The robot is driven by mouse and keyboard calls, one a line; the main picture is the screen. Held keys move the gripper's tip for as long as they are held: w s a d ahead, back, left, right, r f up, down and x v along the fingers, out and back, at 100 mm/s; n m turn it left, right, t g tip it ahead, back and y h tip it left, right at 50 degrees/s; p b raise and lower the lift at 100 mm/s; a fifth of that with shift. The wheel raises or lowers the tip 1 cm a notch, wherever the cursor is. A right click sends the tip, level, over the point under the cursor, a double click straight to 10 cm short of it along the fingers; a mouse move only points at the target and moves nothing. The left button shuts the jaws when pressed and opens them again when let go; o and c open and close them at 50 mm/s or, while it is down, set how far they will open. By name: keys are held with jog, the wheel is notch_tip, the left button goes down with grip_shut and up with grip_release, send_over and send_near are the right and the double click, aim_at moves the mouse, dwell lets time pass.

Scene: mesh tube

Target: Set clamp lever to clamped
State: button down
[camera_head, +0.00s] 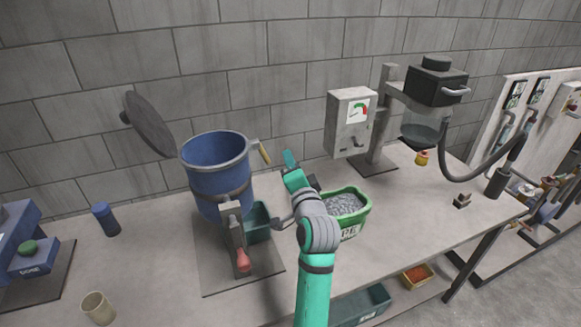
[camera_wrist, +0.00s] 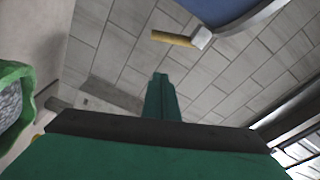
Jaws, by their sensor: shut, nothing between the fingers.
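A blue drum (camera_head: 215,178) stands on a grey base plate, with a grey band around it. A lever with a yellow handle (camera_head: 264,152) sticks out from the right of its rim; the handle also shows in the wrist view (camera_wrist: 172,38). A second lever with a red grip (camera_head: 242,258) hangs at the drum's front. I cannot tell from its look which one is the clamp lever. My gripper (camera_head: 290,160) is shut and empty, just right of the yellow handle and apart from it. In the wrist view its closed fingers (camera_wrist: 160,80) point up below the handle.
A round grey lid (camera_head: 150,125) stands open behind the drum. A green bin of grey pieces (camera_head: 348,206) sits right of my arm, and a gauge box (camera_head: 350,120) stands behind it. A blue cup (camera_head: 105,218) and beige cup (camera_head: 98,308) stand left.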

aim_at(263, 153)
jog(key=w+a, duration=0.1)
jog(key=a, duration=0.1)
jog(key=w+a+f, duration=0.1)
jog(key=w+a, duration=0.1)
jog(key=shift+w+f, duration=0.1)
jog(key=shift+f, duration=0.05)
dwell(0.4)
